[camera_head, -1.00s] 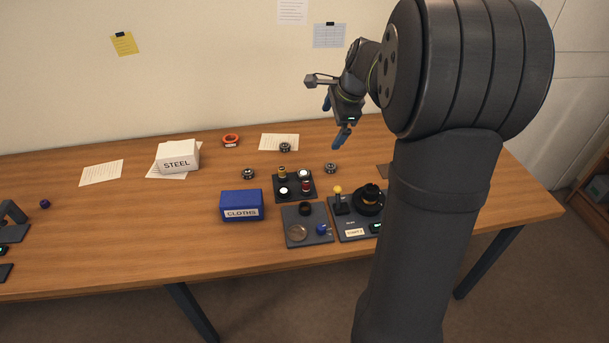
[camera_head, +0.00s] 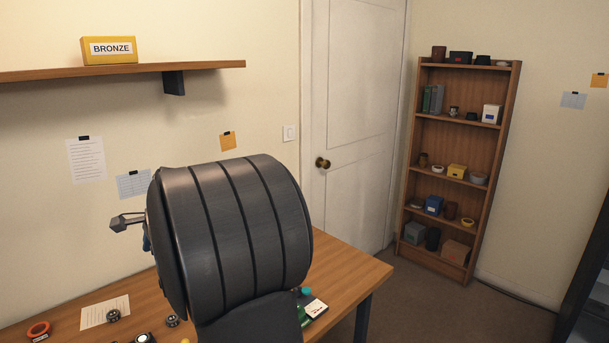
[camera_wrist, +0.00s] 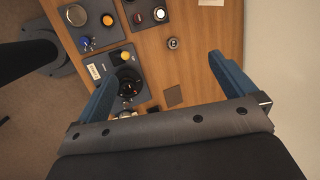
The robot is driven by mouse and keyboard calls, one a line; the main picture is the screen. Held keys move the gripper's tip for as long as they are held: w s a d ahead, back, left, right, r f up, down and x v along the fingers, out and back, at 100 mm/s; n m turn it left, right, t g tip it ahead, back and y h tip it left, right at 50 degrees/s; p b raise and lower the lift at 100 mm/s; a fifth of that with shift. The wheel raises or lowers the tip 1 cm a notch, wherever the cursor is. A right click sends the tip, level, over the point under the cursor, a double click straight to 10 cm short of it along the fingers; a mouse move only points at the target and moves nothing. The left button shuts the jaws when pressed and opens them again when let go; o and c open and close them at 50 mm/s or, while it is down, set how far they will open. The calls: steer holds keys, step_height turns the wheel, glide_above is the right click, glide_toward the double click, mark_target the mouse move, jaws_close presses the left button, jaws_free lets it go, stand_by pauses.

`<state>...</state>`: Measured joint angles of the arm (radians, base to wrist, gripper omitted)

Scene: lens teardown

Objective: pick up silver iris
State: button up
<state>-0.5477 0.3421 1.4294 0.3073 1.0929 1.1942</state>
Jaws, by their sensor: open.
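My gripper (camera_wrist: 165,68) is open and empty, with blue fingers spread wide above the table in the wrist view. In the head view the gripper is mostly hidden behind my arm. A small round dark part with a silvery rim (camera_wrist: 172,43) lies on bare wood between and beyond the fingers. Similar small round parts lie at the bottom of the head view, one by the paper (camera_head: 113,316) and one closer to my arm (camera_head: 172,321). I cannot tell which part is the silver iris.
In the wrist view, a tray with a black lens part (camera_wrist: 128,82) and yellow knob (camera_wrist: 125,56) sits beside the left finger. Two more trays of small parts stand beyond. A brown square (camera_wrist: 173,95) lies between the fingers. A shelf unit (camera_head: 455,160) stands at the right.

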steer(key=c, duration=0.8)
steer(key=shift+c, duration=0.2)
steer(key=n+g+h, duration=0.1)
steer(key=n+h, duration=0.3)
steer(key=n, duration=1.1)
glide_above(142, 339)
step_height(142, 339, down, 12)
step_height(142, 339, down, 17)
steer(key=shift+w+r, duration=0.1)
steer(key=shift+r, duration=0.05)
